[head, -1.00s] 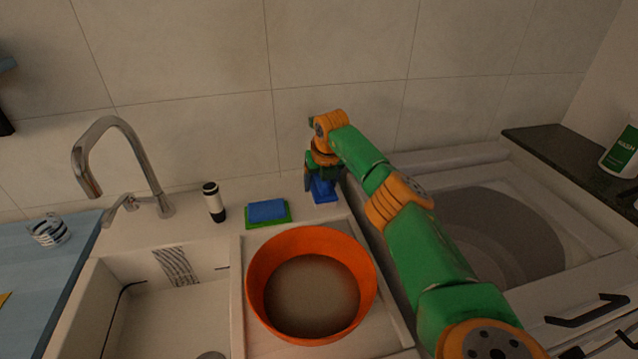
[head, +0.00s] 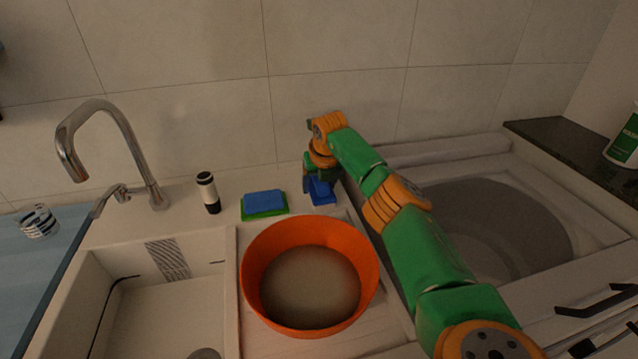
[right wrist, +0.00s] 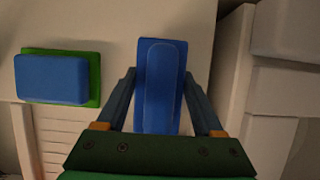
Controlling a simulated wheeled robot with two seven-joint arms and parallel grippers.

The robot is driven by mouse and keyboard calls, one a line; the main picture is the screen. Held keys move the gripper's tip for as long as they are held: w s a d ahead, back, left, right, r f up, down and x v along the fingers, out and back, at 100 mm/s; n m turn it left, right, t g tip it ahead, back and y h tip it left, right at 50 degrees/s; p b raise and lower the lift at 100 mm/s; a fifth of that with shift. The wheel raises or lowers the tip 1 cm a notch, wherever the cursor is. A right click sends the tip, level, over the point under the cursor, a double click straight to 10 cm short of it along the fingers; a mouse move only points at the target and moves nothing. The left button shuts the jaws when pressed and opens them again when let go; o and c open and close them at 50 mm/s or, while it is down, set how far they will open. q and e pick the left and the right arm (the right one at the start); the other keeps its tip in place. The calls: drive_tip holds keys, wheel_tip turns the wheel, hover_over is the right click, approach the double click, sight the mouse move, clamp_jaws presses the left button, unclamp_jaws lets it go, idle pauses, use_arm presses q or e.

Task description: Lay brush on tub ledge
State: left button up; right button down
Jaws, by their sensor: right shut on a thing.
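The blue brush (head: 321,191) is in my right gripper (head: 317,183), over the pale ledge (head: 290,190) behind the orange tub (head: 262,312). In the right wrist view the brush (right wrist: 160,85) lies lengthwise between the two fingers of the right gripper (right wrist: 165,100), which are shut on its sides. It appears low on or just above the ledge; I cannot tell whether it touches. My left gripper is not in view.
A blue and green sponge (head: 264,203) lies left of the brush. A black and white bottle (head: 208,192) and a tap (head: 150,180) stand farther left. A round basin (head: 500,225) is at right. A green bottle (head: 624,145) stands on the dark counter.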

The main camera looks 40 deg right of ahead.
drive_tip(key=shift+f, duration=0.2)
unclamp_jaws()
